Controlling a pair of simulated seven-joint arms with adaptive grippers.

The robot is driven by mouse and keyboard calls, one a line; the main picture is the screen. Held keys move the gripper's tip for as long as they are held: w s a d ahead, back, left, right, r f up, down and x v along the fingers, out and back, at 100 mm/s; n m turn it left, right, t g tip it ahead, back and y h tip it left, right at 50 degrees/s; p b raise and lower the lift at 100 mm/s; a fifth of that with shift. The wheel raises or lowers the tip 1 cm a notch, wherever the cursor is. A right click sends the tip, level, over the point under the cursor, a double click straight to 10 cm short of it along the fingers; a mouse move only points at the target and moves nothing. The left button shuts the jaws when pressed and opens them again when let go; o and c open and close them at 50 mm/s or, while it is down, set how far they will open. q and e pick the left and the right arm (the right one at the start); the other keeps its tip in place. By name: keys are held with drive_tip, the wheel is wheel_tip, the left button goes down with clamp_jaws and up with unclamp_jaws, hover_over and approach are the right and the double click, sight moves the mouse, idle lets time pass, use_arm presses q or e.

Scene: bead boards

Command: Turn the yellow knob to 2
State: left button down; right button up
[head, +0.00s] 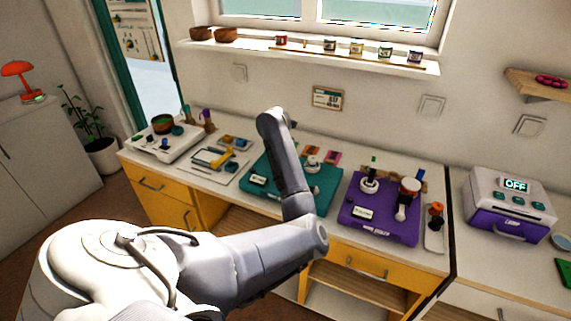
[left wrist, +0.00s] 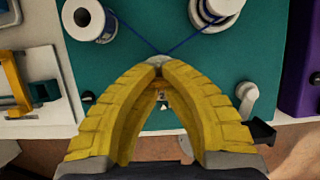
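My left gripper (left wrist: 158,64) has two yellow fingers that come together at the tips above the teal board (left wrist: 125,120). My right gripper is in neither view.
A blue cord (left wrist: 187,42) runs between a left white spool (left wrist: 88,20) and a right one (left wrist: 212,10) on the teal board. A white lever (left wrist: 246,95) stands close right of the fingers. A purple board (head: 375,228) lies to the right, a white tray (head: 238,169) to the left.

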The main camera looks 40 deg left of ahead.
use_arm(q)
drive_tip(key=c, duration=1)
unclamp_jaws()
drive_tip(key=shift+c, duration=0.2)
drive_tip(key=v, duration=1.2)
drive_tip(key=shift+d, duration=0.1)
